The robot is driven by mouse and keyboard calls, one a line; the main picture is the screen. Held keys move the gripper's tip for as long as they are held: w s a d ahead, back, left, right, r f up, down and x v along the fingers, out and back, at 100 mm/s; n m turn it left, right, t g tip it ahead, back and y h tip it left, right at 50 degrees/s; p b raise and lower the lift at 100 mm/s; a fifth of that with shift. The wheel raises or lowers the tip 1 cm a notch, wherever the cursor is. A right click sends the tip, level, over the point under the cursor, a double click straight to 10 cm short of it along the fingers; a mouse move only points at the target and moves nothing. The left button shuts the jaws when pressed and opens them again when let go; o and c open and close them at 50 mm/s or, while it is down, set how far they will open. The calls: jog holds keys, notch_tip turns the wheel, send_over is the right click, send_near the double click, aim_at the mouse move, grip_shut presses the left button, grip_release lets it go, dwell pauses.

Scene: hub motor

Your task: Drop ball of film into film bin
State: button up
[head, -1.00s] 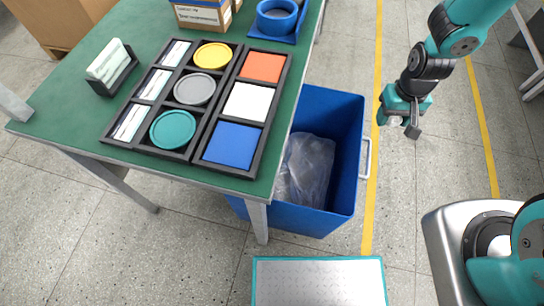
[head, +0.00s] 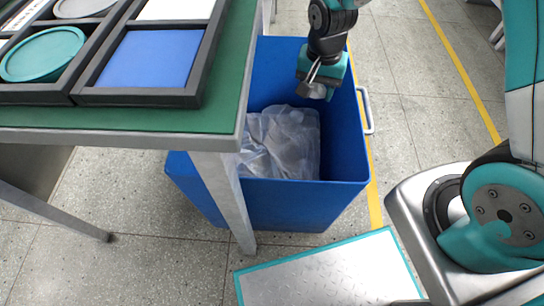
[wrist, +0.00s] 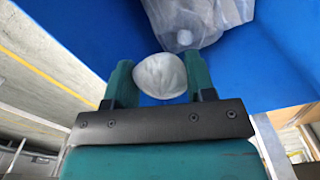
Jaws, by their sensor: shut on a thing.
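My gripper (wrist: 160,84) is shut on the ball of film (wrist: 159,75), a crumpled whitish lump between its two teal fingers in the wrist view. In the head view my gripper (head: 312,90) is over the right back part of the film bin, and only a little of the ball shows at its tip. The film bin (head: 290,205) is a blue open box on the floor, partly under the table. A heap of clear film (head: 282,142) lies inside it, left of my gripper; it also shows at the top of the wrist view (wrist: 195,20).
The green table (head: 130,122) overhangs the bin's left side, with a table leg (head: 222,195) in front. A black tray holds a blue square (head: 150,58) and a teal disc (head: 42,55). A metal handle (head: 367,110) sticks out on the bin's right.

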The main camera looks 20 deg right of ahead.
jog(key=m+b, duration=0.2)
jog(key=b, duration=0.5)
send_over(296, 159)
notch_tip(296, 159, down, 7)
notch_tip(296, 159, down, 19)
jog(key=b, duration=1)
jog(key=shift+f, duration=0.2)
jog(key=shift+f, duration=0.2)
jog(key=o, duration=0.9)
jog(key=shift+r, duration=0.15)
